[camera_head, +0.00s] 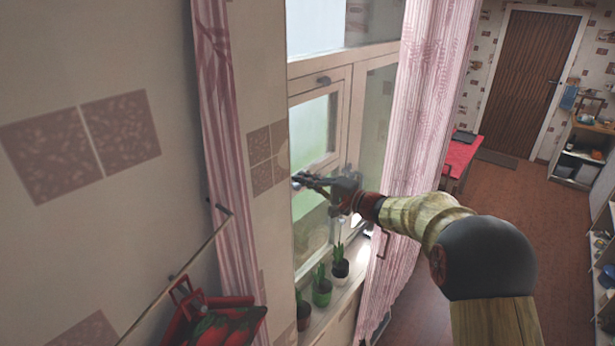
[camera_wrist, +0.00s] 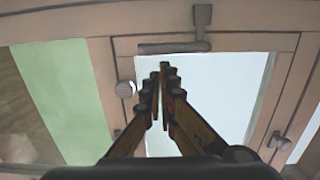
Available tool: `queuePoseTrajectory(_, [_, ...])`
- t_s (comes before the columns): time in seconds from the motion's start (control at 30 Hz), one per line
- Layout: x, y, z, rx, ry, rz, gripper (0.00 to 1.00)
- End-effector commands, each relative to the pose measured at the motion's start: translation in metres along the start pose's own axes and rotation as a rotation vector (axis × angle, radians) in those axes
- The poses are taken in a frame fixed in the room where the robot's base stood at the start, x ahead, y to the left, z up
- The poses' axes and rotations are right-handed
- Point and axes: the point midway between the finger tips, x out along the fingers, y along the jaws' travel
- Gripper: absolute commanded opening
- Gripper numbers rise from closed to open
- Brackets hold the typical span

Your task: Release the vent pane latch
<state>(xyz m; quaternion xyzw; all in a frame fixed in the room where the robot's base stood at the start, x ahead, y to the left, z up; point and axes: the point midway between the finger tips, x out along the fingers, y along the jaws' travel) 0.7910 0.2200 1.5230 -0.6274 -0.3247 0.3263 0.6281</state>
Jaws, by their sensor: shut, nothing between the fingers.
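The vent pane (camera_head: 314,128) is a small framed pane in the upper part of the window, and it looks closed. In the wrist view, a brownish bar-shaped handle (camera_wrist: 172,47) lies across the frame above the pane (camera_wrist: 215,85). A pale round knob (camera_wrist: 125,88) sits on the frame left of my fingers, and another small handle (camera_wrist: 279,141) is at lower right. I cannot tell for sure which is the latch. My gripper (camera_head: 297,182) is shut and empty in front of the window; its fingertips (camera_wrist: 161,70) show below the bar, apparently not touching it.
Pink curtains hang left (camera_head: 222,130) and right (camera_head: 425,100) of the window. Several potted plants (camera_head: 322,286) stand on the sill below my arm. A red rack (camera_head: 215,318) is at lower left, with a thin rod (camera_head: 190,262) above it. Open floor (camera_head: 500,205) lies right.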

Motion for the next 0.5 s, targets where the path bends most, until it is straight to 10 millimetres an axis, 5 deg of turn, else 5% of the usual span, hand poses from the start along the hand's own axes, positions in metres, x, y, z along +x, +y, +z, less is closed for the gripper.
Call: queuePoseTrajectory(0.5, [0.0000, 0.0020, 0.0029, 0.042, -0.001, -0.004, 0.00])
